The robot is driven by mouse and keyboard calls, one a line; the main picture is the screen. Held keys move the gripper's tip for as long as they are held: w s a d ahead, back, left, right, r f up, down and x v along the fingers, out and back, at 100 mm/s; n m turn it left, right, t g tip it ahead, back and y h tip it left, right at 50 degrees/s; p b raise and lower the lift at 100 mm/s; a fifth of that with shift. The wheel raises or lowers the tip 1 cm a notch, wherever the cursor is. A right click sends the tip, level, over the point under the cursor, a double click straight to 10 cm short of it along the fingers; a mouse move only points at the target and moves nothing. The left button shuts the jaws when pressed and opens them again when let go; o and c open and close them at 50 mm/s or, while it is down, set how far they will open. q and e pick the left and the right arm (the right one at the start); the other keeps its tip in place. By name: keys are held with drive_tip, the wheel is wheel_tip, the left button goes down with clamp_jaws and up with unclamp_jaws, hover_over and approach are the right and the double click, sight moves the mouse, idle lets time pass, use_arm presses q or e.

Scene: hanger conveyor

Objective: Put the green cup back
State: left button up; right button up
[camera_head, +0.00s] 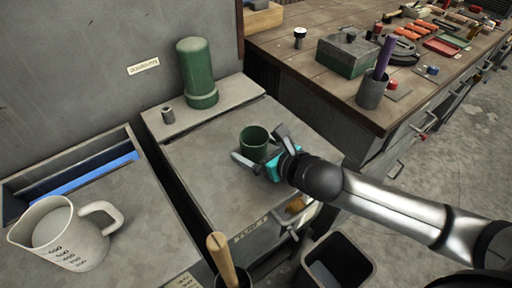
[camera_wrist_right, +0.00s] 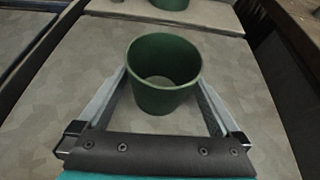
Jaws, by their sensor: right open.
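The green cup (camera_head: 254,146) stands upright and empty on the grey cabinet top. In the right wrist view the cup (camera_wrist_right: 163,75) sits between the fingers of my right gripper (camera_wrist_right: 160,90), with one finger on each side. My right gripper (camera_head: 262,160) is open around the cup, and gaps to the fingers are hard to judge. A green cylinder (camera_head: 197,75) with a rounded top stands on the raised ledge behind the cup. My left gripper is not in view.
A white measuring jug (camera_head: 62,236) is at the left. A wooden handle (camera_head: 222,258) rises at the front, beside a dark open bin (camera_head: 337,266). A tool-covered workbench (camera_head: 330,90) stands at the right.

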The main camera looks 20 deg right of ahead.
drive_tip(key=shift+r, duration=0.15)
drive_tip(key=p+v, duration=0.2)
drive_tip(key=v, duration=0.7)
drive_tip(key=shift+s+d, duration=0.1)
drive_tip(key=shift+s, duration=0.15)
drive_tip(key=shift+v, duration=1.25)
